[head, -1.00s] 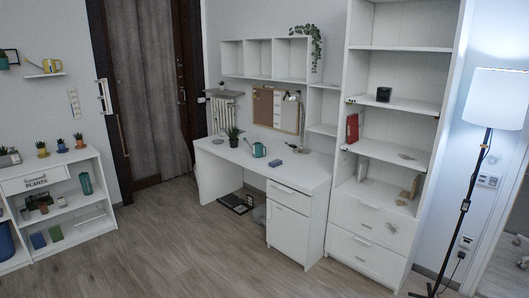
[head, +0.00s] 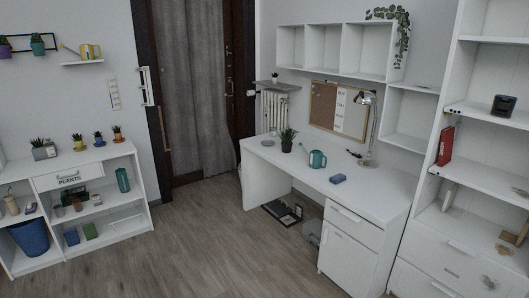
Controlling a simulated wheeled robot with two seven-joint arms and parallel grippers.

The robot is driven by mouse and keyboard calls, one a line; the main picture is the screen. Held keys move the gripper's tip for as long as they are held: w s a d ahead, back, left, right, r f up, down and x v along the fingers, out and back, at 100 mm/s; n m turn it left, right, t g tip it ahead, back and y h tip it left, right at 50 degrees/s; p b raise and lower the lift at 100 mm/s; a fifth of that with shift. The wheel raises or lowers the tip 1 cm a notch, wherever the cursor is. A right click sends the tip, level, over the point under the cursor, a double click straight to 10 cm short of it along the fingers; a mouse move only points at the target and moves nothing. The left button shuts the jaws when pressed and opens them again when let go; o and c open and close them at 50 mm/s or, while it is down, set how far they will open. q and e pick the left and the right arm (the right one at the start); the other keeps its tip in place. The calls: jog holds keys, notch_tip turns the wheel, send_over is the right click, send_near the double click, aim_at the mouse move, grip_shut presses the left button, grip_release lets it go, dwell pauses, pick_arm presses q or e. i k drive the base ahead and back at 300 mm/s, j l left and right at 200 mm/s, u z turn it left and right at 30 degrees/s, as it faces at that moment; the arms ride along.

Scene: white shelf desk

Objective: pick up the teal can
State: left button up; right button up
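A teal watering can (head: 317,159) with a spout and handle stands upright on the white desk (head: 345,182), right of a dark potted plant (head: 288,139). A separate teal cylinder (head: 122,180), like a canister, stands upright on the right side of the low white shelf at the left. Both are far from the camera. Neither of my grippers shows in the head view.
A tall white shelf unit (head: 455,205) stands at the right. A wide stretch of wooden floor (head: 210,245) is clear; dark items (head: 283,212) lie under the desk.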

aim_at(316, 156)
jog(key=i+u, duration=0.1)
jog(key=i, duration=1.9)
